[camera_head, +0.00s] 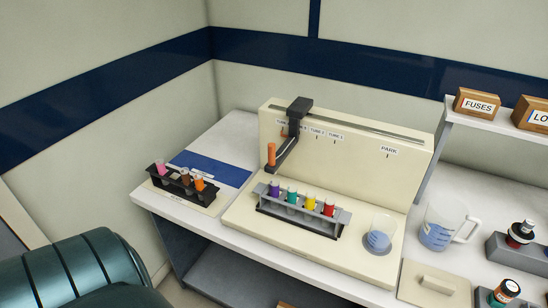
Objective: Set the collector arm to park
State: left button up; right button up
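The collector arm (285,153) is a dark bracket that hangs from a black carriage (299,104) on the rail of a cream collector unit (300,243). An orange piece (271,154) is at its front end. The carriage is at the left end of the rail, by the leftmost tube labels, which it partly hides. The PARK label (389,150) is at the right end of the panel, well away from the carriage. A grey rack (300,219) with several coloured tubes stands on the unit below. Neither of my grippers is in view.
A beaker (380,236) with blue liquid stands on the unit's right end, below PARK. A measuring jug (440,228) is further right. A black tube rack (182,187) stands left of the unit. A shelf (492,117) with boxes stands at the right.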

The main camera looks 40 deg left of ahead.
aim_at(300, 107)
jog(key=i+j, duration=0.15)
jog(key=i, duration=0.3)
jog(key=u, duration=1.55)
